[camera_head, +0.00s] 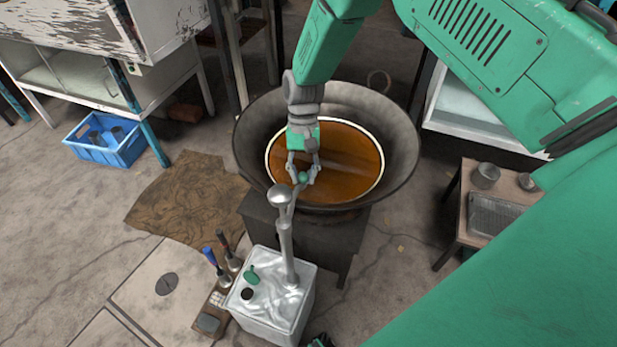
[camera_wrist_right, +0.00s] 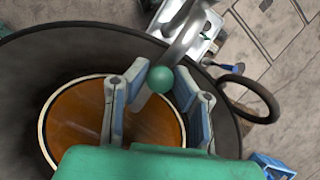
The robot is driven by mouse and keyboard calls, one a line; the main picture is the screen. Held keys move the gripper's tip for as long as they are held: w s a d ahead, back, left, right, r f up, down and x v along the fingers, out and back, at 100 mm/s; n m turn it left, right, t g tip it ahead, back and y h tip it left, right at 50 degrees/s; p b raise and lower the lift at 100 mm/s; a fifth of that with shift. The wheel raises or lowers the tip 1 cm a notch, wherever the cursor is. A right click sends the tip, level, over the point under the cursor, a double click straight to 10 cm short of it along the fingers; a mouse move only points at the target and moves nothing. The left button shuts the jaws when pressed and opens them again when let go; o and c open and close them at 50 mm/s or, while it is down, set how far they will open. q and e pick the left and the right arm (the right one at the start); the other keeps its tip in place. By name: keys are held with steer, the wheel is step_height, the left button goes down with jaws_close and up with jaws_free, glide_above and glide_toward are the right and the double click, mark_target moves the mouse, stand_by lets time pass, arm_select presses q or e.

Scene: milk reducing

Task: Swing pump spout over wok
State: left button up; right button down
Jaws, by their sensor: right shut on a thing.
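The silver pump (camera_head: 286,240) stands upright on a metal canister (camera_head: 268,305) in front of the wok. A silver arm runs from its top to a green ball knob (camera_head: 303,177), which also shows in the right wrist view (camera_wrist_right: 160,79). My right gripper (camera_head: 303,174) reaches down over the wok with its fingers on both sides of the knob, shut on it. The dark wok (camera_head: 400,150) holds brown liquid (camera_head: 335,165); the knob lies over its near part. I cannot clearly tell the spout's opening. My left gripper is not in view.
The wok rests on a dark stand (camera_head: 335,240). Tools (camera_head: 225,270) stand left of the canister. A blue crate (camera_head: 105,140) and brown mat (camera_head: 190,197) lie at left. A small table (camera_head: 470,225) with pots stands at right. A wok ring handle (camera_wrist_right: 250,100) shows in the wrist view.

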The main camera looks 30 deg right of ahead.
steer(key=shift+w+r+n, duration=0.2)
steer(key=shift+w+n, duration=0.1)
steer(key=shift+w, duration=0.15)
steer(key=c, duration=1.3)
jaws_free()
steer(key=shift+a, duration=0.1)
steer(key=shift+c, duration=0.2)
steer(key=shift+s, duration=0.1)
steer(key=shift+f, duration=0.1)
steer(key=v, duration=1.2)
steer(key=shift+a, duration=0.1)
